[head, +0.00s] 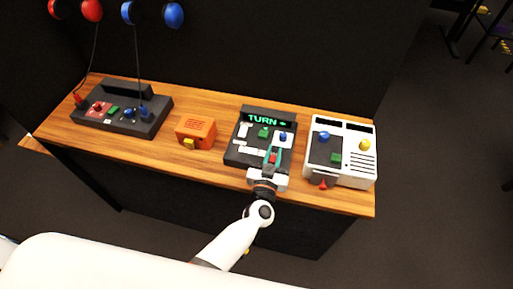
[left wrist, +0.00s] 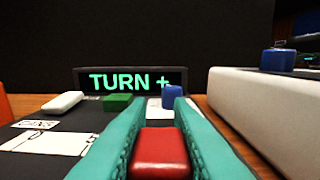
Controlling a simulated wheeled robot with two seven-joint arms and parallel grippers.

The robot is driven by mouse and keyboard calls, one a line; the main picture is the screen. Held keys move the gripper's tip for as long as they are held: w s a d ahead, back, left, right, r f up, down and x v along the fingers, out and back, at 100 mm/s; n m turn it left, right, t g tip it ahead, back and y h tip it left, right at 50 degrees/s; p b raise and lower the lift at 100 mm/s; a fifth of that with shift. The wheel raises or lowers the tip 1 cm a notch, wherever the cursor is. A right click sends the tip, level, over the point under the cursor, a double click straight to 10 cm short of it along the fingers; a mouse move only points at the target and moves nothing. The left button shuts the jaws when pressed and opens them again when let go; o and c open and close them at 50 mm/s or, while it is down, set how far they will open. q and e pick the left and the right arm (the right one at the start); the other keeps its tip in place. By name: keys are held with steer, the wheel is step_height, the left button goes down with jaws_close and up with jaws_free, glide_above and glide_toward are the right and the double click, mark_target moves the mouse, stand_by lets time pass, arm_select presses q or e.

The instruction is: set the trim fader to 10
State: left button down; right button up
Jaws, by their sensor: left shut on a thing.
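The dark panel (head: 233,158) stands on the wooden bench, and its screen (head: 266,119) reads "TURN +" in green. The screen also shows in the left wrist view (left wrist: 130,81). My left gripper (head: 273,153) is over the panel's front right part. Its teal fingers are shut on a red cap (left wrist: 161,150), low between them. The cap's track and any scale are hidden, and I cannot read a trim label. Behind the cap are a blue knob (left wrist: 172,96) and a green button (left wrist: 118,101). My right gripper is not in view.
A white console (head: 358,172) with blue and yellow knobs stands close on the right. An orange box (head: 198,129) is to the left, and a dark console (head: 148,128) with cords is at the far left. Bare bench lies between them.

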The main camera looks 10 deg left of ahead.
arm_select(q)
steer(key=shift+d, duration=0.25)
steer(key=shift+s, duration=0.1)
steer(key=c, duration=1.3)
jaws_free()
steer(key=shift+d, duration=0.15)
steer(key=shift+s, duration=0.15)
steer(key=s, duration=0.7)
steer(key=s+b, duration=0.1)
steer(key=s, duration=0.3)
steer(key=shift+s+a, duration=0.3)
steer(key=shift+s, duration=0.05)
